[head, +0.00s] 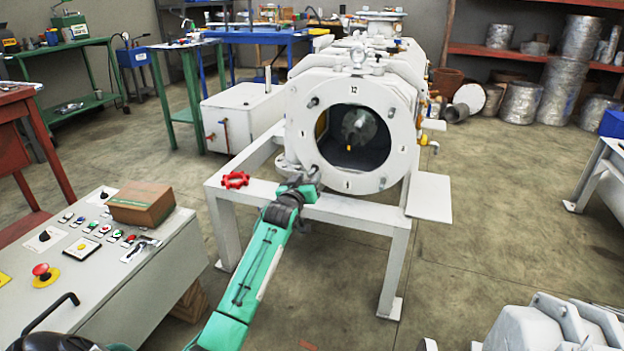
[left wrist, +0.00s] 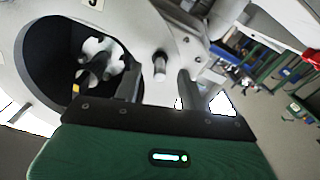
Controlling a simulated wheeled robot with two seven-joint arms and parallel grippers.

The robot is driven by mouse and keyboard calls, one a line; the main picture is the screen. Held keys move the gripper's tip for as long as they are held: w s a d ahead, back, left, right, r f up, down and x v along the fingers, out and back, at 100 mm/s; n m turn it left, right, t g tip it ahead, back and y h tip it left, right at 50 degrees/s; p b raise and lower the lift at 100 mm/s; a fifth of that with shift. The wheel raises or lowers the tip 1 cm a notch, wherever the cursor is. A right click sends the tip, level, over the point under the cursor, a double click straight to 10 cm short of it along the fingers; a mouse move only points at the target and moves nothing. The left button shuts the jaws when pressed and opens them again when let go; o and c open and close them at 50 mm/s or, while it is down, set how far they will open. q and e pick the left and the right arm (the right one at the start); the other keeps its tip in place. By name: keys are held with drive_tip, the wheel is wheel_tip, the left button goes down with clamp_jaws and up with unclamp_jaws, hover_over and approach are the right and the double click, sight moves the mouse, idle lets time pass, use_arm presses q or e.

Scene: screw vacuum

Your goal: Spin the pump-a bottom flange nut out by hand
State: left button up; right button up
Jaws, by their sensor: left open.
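The pump (head: 350,95) is a pale grey housing on a white frame, with a round dark front opening and a flange ring (head: 300,140) carrying clock-style number labels. Several studs stand out around the ring. My left gripper (head: 311,174) is at the ring's lower left in the head view and hides part of it. In the left wrist view the open jaws (left wrist: 159,80) have a short cylindrical stud end (left wrist: 160,66) between and just beyond the fingers. I cannot tell whether a nut sits on it or whether a finger touches it. My right gripper is out of view.
A red handwheel (head: 235,180) is just left of my left gripper, by the white frame (head: 350,208). A control console (head: 150,262) with a brown box (head: 141,203) stands at left. Another grey machine (head: 550,325) is at lower right. Floor between is clear.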

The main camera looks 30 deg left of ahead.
use_arm(q)
drive_tip(key=shift+b+x, duration=0.55)
drive_tip(key=shift+x, duration=1.25)
clamp_jaws()
